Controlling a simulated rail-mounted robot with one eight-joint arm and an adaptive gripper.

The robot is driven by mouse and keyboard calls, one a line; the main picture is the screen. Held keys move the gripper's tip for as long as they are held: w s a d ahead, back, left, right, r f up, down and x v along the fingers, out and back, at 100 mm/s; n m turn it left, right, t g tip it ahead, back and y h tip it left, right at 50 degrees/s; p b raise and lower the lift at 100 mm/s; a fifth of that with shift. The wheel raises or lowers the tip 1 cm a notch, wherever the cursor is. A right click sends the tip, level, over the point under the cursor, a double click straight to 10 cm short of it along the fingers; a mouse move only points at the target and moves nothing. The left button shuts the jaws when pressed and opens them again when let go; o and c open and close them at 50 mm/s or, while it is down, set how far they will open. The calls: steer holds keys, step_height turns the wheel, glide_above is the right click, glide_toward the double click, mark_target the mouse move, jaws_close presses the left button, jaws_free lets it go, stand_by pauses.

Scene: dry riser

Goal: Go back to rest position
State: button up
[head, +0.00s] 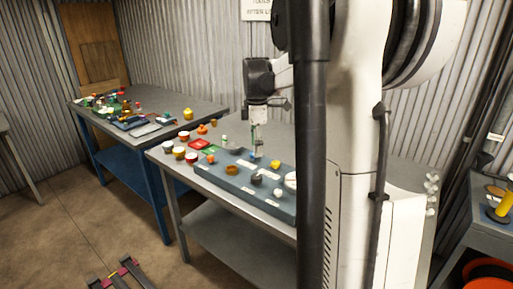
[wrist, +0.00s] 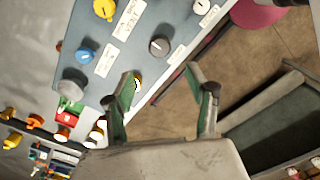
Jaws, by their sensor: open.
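My gripper (head: 258,150) hangs pointing down from the arm above the nearer grey table (head: 180,150) in the head view. It is by the back edge of a blue-grey board (head: 222,181) with several round knobs and white labels. In the wrist view the two green-edged fingers of my gripper (wrist: 160,74) stand wide apart with nothing between them. The same board (wrist: 132,60) lies beyond them at upper left, with a yellow knob (wrist: 104,8), a blue knob (wrist: 85,55) and a dark grey knob (wrist: 159,46).
Small coloured caps and a red piece (head: 199,144) lie left of the board. A second table (head: 160,105) at the back left holds many small parts and a yellow item (head: 188,113). A dark table (head: 480,228) stands at far right. Floor (head: 120,235) shows at lower left.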

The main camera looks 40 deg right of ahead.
stand_by(0.3)
steer(key=s+a+r+m+t+h, duration=0.1)
steer(key=s+a+r+m+t, duration=0.15)
steer(key=a, duration=0.75)
steer(key=s+a+r+m+t, duration=0.1)
steer(key=s+a+m, duration=0.25)
steer(key=a, duration=0.65)
steer(key=s+a+f+m+t, duration=0.2)
steer(key=s+a, duration=0.4)
steer(key=a, duration=0.1)
steer(key=s+a+f+m+t+y, duration=0.1)
steer(key=s+a+f+m, duration=0.2)
steer(key=s+a, duration=0.3)
steer(key=shift+s+a+f+t, duration=0.15)
steer(key=shift+a+f+t, duration=0.2)
steer(key=shift+a, duration=0.1)
